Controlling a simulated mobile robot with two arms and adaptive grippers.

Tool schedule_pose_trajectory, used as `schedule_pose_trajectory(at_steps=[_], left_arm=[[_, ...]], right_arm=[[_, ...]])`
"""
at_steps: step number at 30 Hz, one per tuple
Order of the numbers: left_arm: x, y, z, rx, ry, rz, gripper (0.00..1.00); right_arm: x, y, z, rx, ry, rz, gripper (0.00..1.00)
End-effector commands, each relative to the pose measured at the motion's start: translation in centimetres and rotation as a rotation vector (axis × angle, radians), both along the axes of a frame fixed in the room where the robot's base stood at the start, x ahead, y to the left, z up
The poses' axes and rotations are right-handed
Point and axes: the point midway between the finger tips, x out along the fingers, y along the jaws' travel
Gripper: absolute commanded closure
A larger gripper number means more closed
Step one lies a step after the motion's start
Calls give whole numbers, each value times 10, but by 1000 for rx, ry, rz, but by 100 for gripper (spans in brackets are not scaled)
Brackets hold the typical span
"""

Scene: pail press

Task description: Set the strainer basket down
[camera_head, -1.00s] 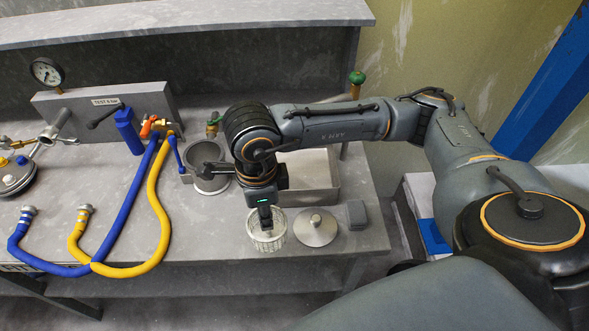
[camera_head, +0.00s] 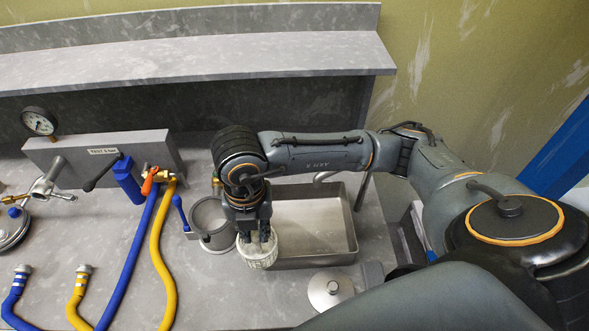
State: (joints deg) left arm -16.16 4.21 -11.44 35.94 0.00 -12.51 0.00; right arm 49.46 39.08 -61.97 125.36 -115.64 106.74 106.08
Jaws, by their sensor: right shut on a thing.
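The strainer basket (camera_head: 258,258) is a pale, round, perforated basket, seen from above at the middle of the bench. My right gripper (camera_head: 259,238) points down over it and is shut on it; the fingers hide part of its rim and inside. The basket is just right of the grey cylindrical pot (camera_head: 215,243) and at the left edge of the steel sink tray (camera_head: 318,258). I cannot tell whether its bottom touches the bench. My left gripper is not in view.
A round metal lid with a knob (camera_head: 318,293) lies in front of the sink tray. A blue hose (camera_head: 127,265) and a yellow hose (camera_head: 163,275) run across the left of the bench (camera_head: 218,295). A gauge (camera_head: 39,121) stands at the back left. The bench front is clear between hoses and lid.

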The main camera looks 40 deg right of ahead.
Motion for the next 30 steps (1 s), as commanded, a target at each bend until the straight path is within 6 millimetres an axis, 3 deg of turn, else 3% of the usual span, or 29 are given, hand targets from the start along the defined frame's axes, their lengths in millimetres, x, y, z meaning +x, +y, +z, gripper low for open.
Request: schedule_pose_trajectory(at_steps=[10, 15, 23, 30], left_arm=[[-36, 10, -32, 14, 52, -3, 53], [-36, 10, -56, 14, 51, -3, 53], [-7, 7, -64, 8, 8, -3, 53], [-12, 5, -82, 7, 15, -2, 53]], right_arm=[[47, -68, -41, -3, -1, -12, 100], [62, -90, -75, -2, 0, -7, 100], [72, -103, -90, -1, -1, -3, 100], [75, -109, -120, -1, 2, -2, 100]])
